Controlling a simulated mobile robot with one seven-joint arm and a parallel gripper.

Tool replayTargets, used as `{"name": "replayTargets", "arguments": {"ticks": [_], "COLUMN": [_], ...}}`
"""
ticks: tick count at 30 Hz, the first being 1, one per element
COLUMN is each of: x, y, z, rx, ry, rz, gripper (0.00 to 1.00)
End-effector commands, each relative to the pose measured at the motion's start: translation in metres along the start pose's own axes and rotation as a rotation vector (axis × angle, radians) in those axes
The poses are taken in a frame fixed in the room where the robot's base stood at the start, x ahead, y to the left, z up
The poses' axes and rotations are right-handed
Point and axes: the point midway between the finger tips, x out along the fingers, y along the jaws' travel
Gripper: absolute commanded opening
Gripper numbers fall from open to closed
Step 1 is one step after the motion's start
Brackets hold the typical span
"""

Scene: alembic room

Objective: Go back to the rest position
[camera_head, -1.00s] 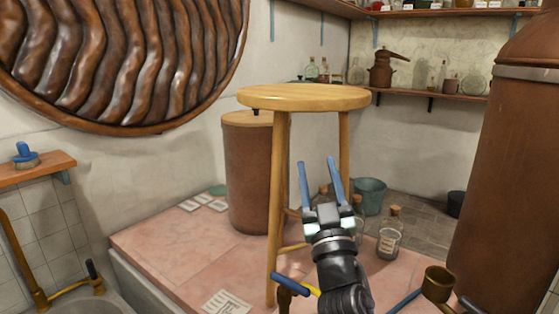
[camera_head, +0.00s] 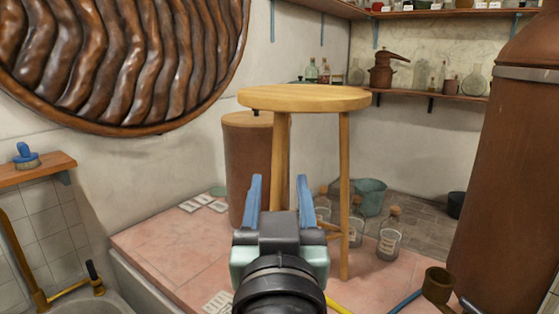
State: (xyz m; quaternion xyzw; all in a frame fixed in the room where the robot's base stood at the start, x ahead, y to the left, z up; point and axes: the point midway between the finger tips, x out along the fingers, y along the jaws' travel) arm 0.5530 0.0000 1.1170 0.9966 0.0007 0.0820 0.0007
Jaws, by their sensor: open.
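My gripper (camera_head: 279,192) is in the lower middle of the head view, with its two blue fingers apart and pointing up and away from me. Nothing shows between the fingers except the stool leg behind them. A round-topped wooden stool (camera_head: 304,98) stands beyond the gripper on the pink tiled platform (camera_head: 160,240). My gripper and wrist hide part of its legs and part of the platform.
A brown cylinder with a wooden lid (camera_head: 246,160) stands behind the stool. Corked bottles (camera_head: 389,235) and a teal bucket (camera_head: 371,195) are right of it. A large copper vessel (camera_head: 520,180) fills the right side. Paper labels (camera_head: 203,203) lie on the platform.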

Motion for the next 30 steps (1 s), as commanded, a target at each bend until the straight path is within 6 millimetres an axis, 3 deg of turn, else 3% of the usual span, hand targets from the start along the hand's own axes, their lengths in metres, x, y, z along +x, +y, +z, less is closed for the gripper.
{"name": "replayTargets", "arguments": {"ticks": [5, 8, 11, 12, 15, 30], "x": [-0.022, -0.050, -0.093, -0.080, -0.073, -0.048], "y": [0.000, 0.001, 0.001, 0.001, 0.001, 0.000], "z": [-0.087, -0.146, -0.207, -0.230, -0.262, -0.404], "rx": [0.000, 0.000, 0.000, 0.000, 0.000, 0.000], "ry": [0.272, 0.467, 0.694, 0.661, 0.654, 0.648], "rz": [0.001, 0.002, 0.002, 0.002, 0.002, 0.000], "gripper": [0.53, 0.53, 0.53, 0.53, 0.53, 0.53]}}
